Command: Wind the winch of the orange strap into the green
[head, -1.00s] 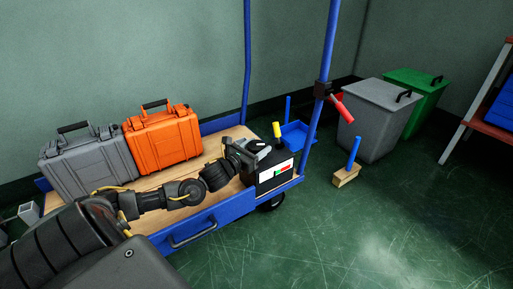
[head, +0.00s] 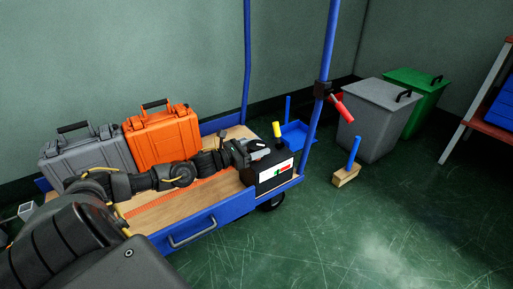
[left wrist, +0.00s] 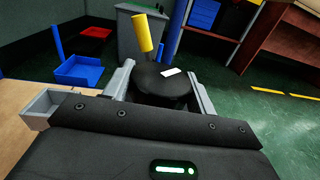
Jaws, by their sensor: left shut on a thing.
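The winch is a black box (head: 266,180) on the right end of the blue cart's deck, with a white, green and red gauge (head: 274,173) on its front. The gauge's pointer is too small to read. A yellow-gripped handle (head: 277,130) stands at its back; it also shows in the left wrist view (left wrist: 144,34). My left gripper (head: 258,151) is at the top of the winch. In the left wrist view its fingers (left wrist: 160,88) are shut on a round black knob (left wrist: 165,92) with a white mark. An orange strap (head: 200,187) lies along the deck, partly hidden by my arm. My right gripper is not in view.
An orange case (head: 163,141) and a grey case (head: 85,165) stand on the cart's deck (head: 160,213). Blue posts (head: 328,55) rise from the cart.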

